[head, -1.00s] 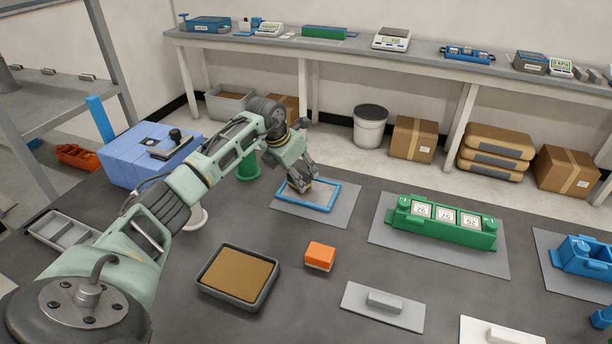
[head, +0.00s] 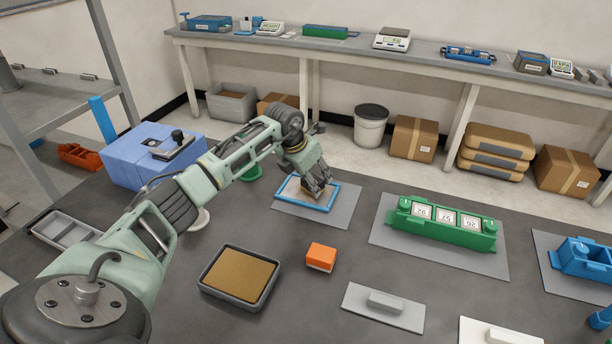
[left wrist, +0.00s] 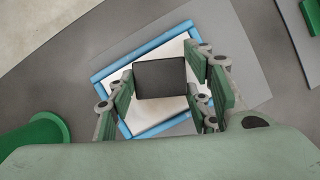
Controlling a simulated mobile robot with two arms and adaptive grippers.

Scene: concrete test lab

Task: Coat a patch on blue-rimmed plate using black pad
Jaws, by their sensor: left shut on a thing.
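The blue-rimmed plate (head: 331,199) lies on a grey mat (head: 343,213) at the middle back of the dark table. My left gripper (head: 317,190) points down over the plate's inner area, its fingers shut on the black pad. In the left wrist view the black pad (left wrist: 160,78) sits between the fingers, over the white face of the blue-rimmed plate (left wrist: 152,131). In the head view the fingers partly hide the pad, and a tan-brown area shows beside them. I cannot tell whether the pad touches the plate. My right gripper is not in view.
A grey tray with a tan-brown filling (head: 213,290) and an orange block (head: 320,256) stand in front of the plate. A green device with number displays (head: 440,232) is on the right. A blue box (head: 140,160) is at the left.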

